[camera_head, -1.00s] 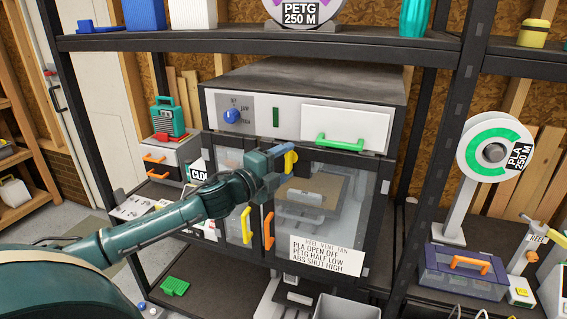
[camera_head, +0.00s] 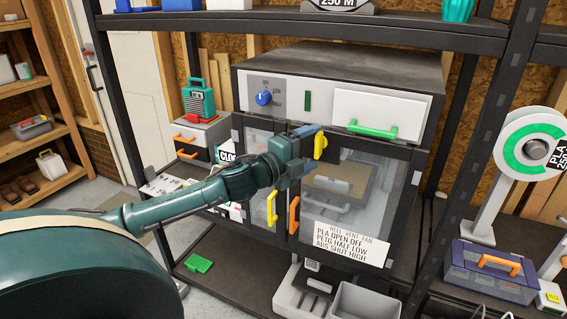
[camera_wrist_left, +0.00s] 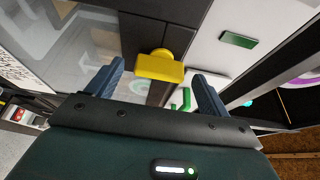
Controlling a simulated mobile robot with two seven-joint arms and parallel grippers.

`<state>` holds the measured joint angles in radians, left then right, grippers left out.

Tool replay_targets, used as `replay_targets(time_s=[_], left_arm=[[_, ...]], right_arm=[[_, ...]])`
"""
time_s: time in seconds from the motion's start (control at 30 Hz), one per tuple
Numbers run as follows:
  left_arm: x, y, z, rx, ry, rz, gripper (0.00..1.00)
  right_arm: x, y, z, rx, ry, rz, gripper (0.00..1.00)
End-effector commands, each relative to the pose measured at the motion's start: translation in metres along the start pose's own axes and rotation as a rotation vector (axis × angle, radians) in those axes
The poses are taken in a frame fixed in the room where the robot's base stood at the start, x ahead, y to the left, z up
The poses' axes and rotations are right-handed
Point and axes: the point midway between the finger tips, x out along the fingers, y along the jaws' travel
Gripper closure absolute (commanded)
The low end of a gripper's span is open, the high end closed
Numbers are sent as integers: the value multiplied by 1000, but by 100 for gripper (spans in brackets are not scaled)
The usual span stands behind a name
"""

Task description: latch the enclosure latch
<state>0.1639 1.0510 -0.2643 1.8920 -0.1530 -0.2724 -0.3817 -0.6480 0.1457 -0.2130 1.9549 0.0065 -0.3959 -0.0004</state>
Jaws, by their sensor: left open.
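The enclosure is a dark cabinet with two glazed doors under a white control panel. The yellow enclosure latch (camera_head: 320,146) sits at the top of the doors, where they meet below the panel. My left gripper (camera_head: 309,134) is open at the latch, reaching in from the left. In the left wrist view the yellow latch (camera_wrist_left: 160,68) shows between the two spread blue fingers, with gaps on both sides. I see no contact there. My left gripper and arm hide part of the left door. My right gripper is not in view.
A yellow door handle (camera_head: 271,208) and an orange door handle (camera_head: 294,215) stand side by side below my gripper. Above are a blue knob (camera_head: 263,98) and a green drawer handle (camera_head: 372,131). A dark shelf post (camera_head: 478,130) stands at right.

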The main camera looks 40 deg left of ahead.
Motion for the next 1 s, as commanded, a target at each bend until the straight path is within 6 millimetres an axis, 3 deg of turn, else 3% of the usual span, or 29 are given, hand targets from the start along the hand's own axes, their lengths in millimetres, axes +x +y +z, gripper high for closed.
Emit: replay_targets(time_s=[0.3,1.0], left_arm=[[-41,4,-2,3,4,5,20],[-109,0,-1,-2,2,2,20]], right_arm=[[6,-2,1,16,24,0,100],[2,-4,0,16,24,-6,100]])
